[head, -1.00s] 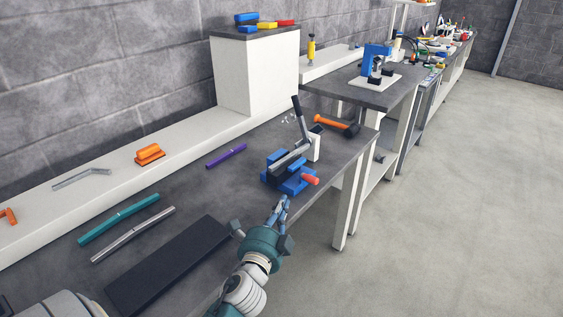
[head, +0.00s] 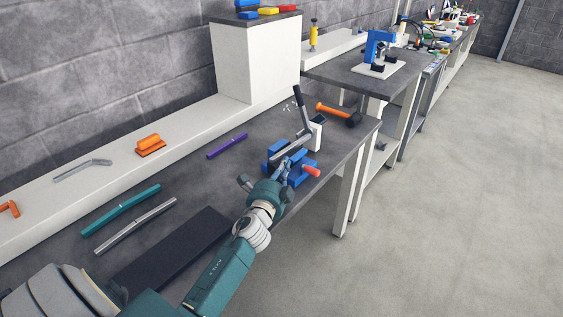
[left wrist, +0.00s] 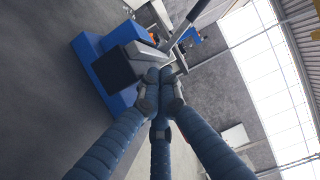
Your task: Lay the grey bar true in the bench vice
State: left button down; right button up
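The blue bench vice (head: 303,170) stands near the bench's front edge, with a red handle end at its right. A grey bar (head: 293,147) lies across its top, running up to the right; whether it sits level is unclear. The vice also shows in the left wrist view (left wrist: 88,50). My left gripper (head: 285,168) is at the vice's near side, close to the bar. In the left wrist view its blue fingers (left wrist: 160,77) come together at the tips, by the grey part over the vice; contact is unclear. I see nothing clearly held. My right gripper is out of view.
A purple strip (head: 227,146), a teal strip (head: 120,210), another grey strip (head: 135,225) and a dark mat (head: 172,252) lie to the left.

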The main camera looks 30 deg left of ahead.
pick_arm(q)
jog(key=shift+a, duration=0.55)
jog(key=shift+s+a, duration=0.1)
jog(key=shift+a, duration=0.7)
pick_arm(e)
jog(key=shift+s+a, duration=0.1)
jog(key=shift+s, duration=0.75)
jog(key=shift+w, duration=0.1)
